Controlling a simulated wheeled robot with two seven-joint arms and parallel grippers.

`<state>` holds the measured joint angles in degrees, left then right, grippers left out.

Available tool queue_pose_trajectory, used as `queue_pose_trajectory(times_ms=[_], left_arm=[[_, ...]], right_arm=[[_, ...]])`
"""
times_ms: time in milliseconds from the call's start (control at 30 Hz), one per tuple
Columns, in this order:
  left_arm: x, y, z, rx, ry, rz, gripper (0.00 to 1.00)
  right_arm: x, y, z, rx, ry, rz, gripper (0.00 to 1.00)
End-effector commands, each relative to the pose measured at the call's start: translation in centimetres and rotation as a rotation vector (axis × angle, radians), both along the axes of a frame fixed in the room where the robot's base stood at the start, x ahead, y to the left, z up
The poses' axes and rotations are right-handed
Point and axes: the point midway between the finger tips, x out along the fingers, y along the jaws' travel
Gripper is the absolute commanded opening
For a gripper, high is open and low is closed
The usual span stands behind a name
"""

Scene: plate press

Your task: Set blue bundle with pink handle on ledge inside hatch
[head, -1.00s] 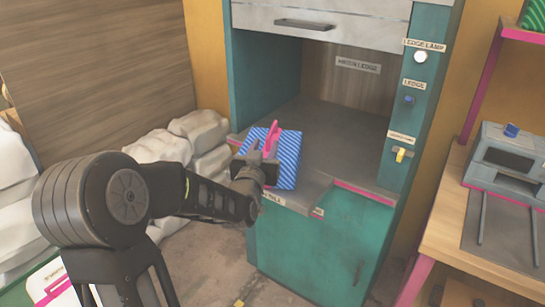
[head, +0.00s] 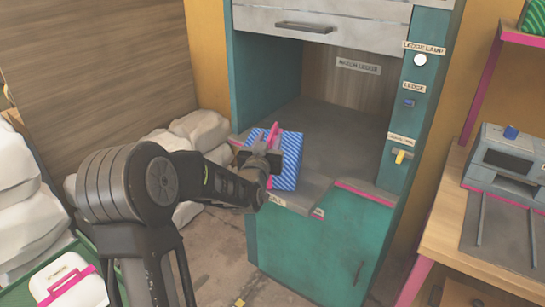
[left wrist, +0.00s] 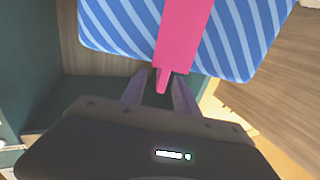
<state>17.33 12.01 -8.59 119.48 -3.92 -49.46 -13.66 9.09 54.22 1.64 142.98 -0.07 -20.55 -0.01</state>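The blue bundle (head: 290,165) has pale diagonal stripes and a pink handle (head: 273,136). In the head view it appears upright at the front left of the grey ledge (head: 335,135) inside the open hatch; its contact with the ledge is hidden. My left gripper (head: 267,160) is in front of the bundle, at the handle. In the left wrist view, the two fingers (left wrist: 160,92) stand apart, either side of the lower end of the pink handle (left wrist: 183,35), with a gap visible. The striped bundle (left wrist: 115,25) fills the top of that view. My right gripper is not in view.
The raised grey shutter (head: 330,25) hangs above the ledge. The right post carries a lamp (head: 420,60), a blue switch (head: 409,103) and a yellow switch (head: 400,157). White sacks (head: 195,130) lie left. A wooden bench (head: 455,210) stands right. The ledge behind the bundle is clear.

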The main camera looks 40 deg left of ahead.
Motion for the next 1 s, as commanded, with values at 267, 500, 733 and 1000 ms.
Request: queue_pose_trajectory(times_ms=[267, 500, 733, 1000], left_arm=[[2.7, 1.2, 0.0, 0.001, 0.0, 0.0, 0.36], [2.7, 1.2, 0.0, 0.001, 0.0, 0.0, 0.36], [2.7, 1.2, 0.0, 0.001, 0.0, 0.0, 0.36], [2.6, 1.2, 0.0, 0.001, 0.0, 0.0, 0.22]], right_arm=[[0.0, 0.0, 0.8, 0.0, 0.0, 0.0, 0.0], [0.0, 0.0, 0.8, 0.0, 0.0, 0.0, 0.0], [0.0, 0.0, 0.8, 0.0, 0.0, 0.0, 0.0], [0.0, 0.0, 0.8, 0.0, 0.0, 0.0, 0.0]])
